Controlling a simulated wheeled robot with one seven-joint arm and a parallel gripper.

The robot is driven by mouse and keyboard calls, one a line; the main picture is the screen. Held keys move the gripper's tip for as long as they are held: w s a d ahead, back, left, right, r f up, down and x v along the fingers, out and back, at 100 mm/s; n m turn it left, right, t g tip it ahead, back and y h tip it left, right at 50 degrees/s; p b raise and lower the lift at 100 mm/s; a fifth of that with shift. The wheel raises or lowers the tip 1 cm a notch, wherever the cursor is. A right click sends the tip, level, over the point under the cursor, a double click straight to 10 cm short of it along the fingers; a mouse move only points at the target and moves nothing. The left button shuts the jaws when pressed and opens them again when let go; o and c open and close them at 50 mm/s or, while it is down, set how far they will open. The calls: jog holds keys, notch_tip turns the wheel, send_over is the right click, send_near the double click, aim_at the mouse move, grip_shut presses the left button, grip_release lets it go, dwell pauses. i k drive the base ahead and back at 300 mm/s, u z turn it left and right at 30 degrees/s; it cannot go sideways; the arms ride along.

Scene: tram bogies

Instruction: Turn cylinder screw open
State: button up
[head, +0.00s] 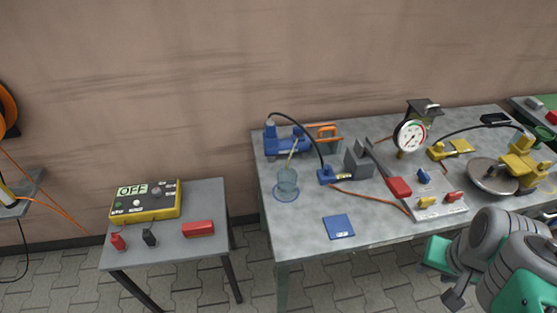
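A blue cylinder-shaped unit (287,143) lies at the back left of the long grey table. A black hose runs from it to a small blue block (327,175). A smaller yellow piece (437,151) has a black hose too. I cannot tell which part bears the cylinder screw. My grey and green arm is at the lower right, in front of the table. Small end parts (446,275) show there, apart from the units, but their opening is unclear.
The long table (300,228) also holds a dial gauge (410,137), a glass jar (286,185), a blue pad (338,226) and a red-handled lever (399,187). A small table (165,258) at left carries a yellow box (146,203) reading OFF. Floor shows between the tables.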

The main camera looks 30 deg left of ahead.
aim_at(297, 131)
jog(key=u, duration=0.1)
jog(key=k, duration=0.2)
jog(key=z, duration=1)
jog(key=i, duration=0.7)
jog(key=u, duration=2.35)
jog(key=i, duration=0.5)
jog(key=u, duration=0.05)
